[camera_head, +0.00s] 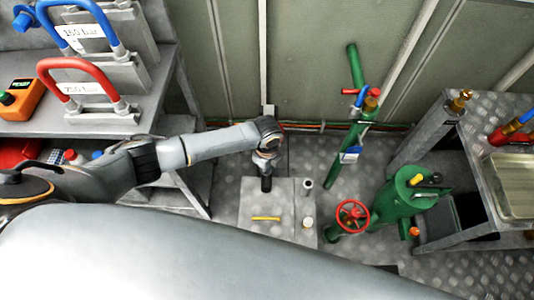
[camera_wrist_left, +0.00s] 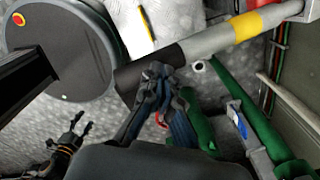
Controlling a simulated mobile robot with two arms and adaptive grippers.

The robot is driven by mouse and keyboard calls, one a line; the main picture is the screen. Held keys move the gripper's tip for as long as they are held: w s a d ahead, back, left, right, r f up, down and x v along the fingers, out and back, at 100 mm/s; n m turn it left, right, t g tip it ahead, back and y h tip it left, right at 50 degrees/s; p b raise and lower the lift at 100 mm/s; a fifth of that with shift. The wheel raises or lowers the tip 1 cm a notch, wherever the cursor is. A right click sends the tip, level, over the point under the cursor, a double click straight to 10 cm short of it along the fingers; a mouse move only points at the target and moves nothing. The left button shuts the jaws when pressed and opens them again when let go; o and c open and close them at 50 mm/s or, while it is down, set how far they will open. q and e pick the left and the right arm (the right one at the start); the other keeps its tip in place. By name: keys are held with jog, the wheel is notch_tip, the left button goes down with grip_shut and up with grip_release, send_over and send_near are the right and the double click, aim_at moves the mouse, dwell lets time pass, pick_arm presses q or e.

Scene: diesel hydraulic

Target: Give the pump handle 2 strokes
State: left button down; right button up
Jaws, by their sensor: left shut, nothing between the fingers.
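The pump handle (camera_wrist_left: 208,47) crosses the left wrist view as a grey bar with a yellow band and a black end grip (camera_wrist_left: 124,80). My left gripper (camera_wrist_left: 155,85) is shut and empty, its fingers overlapping the black grip in that view. I cannot tell whether they touch it. In the head view, my left gripper (camera_head: 266,176) points down over the grey box (camera_head: 285,190); most of the handle cannot be made out there. My right gripper (camera_wrist_left: 70,128) shows at the lower left of the left wrist view, fingers spread and empty.
A green pipe (camera_head: 339,155) and a green unit with a red handwheel (camera_head: 352,215) stand right of the box. A bench with a metal basin (camera_head: 515,180) is at the right.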

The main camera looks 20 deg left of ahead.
pick_arm(q)
jog(key=shift+s+f+b, duration=0.15)
jog(key=shift+f+b, duration=1.2)
jog(key=shift+f, duration=0.85)
notch_tip(320, 180, down, 7)
jog(key=b, duration=0.5)
jog(key=shift+s, duration=0.3)
jog(key=shift+d, duration=0.1)
jog(key=r+p, duration=0.5)
jog(key=w+r+p, duration=0.1)
jog(key=r+p, duration=0.9)
jog(key=r, duration=0.1)
jog(key=shift+w+r, duration=0.1)
jog(key=shift+w, duration=0.05)
jog(key=r+p, duration=0.4)
jog(key=r, duration=0.1)
jog(key=shift+a+p, duration=0.2)
jog(key=shift+p, duration=0.15)
